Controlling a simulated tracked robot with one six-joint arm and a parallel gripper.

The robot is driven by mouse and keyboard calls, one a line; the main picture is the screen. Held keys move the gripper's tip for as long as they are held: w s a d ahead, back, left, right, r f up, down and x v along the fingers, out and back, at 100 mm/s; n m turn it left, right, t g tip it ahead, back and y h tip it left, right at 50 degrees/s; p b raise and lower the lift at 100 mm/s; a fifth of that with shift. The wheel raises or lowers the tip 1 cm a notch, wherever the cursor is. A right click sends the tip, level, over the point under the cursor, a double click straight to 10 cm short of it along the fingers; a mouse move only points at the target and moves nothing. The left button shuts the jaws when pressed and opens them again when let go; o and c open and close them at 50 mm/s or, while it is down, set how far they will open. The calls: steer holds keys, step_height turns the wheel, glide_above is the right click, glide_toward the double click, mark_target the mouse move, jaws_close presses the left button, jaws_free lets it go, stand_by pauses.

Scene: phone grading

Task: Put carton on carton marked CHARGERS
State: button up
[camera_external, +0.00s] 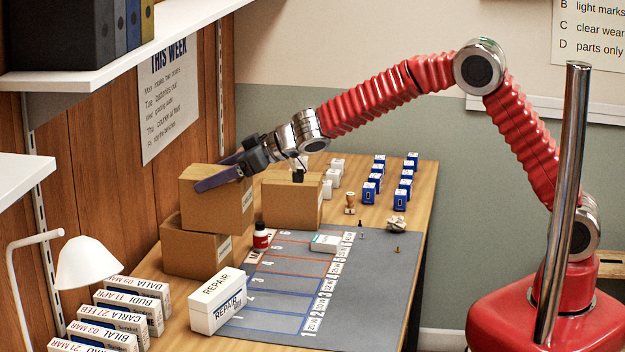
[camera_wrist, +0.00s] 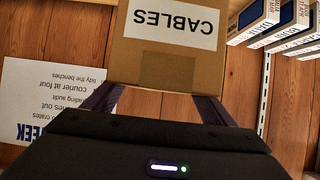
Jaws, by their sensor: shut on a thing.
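My gripper (camera_external: 214,173) is shut on a brown carton (camera_external: 215,205) at the left of the bench. In the wrist view this carton (camera_wrist: 165,62) bears a white label reading CABLES, upside down, between my fingers (camera_wrist: 157,98). Below it in the outside view is another brown carton (camera_external: 190,252), its label too small to read. The held carton overlaps its top; I cannot tell whether they touch. A third brown carton (camera_external: 291,202) stands on the bench to the right, with no label readable. No label reading CHARGERS can be made out.
A white REPAIR box (camera_external: 217,300), a red bottle (camera_external: 261,238) and a grey mat (camera_external: 376,270) lie in front. Small blue and white boxes (camera_external: 370,190) stand behind. A lamp (camera_external: 90,262) and several labelled boxes (camera_external: 130,312) are at front left. A shelf (camera_external: 130,75) overhangs the left wall.

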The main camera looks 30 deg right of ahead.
stand_by(0.4)
steer(key=o, duration=2)
steer(key=shift+f, duration=0.1)
steer(key=shift+c, duration=0.2)
steer(key=shift+s+d+r, duration=0.15)
steer(key=shift+r, duration=0.05)
steer(key=v, duration=1.1)
steer(key=shift+s+d, duration=0.15)
steer(key=shift+r, duration=0.15)
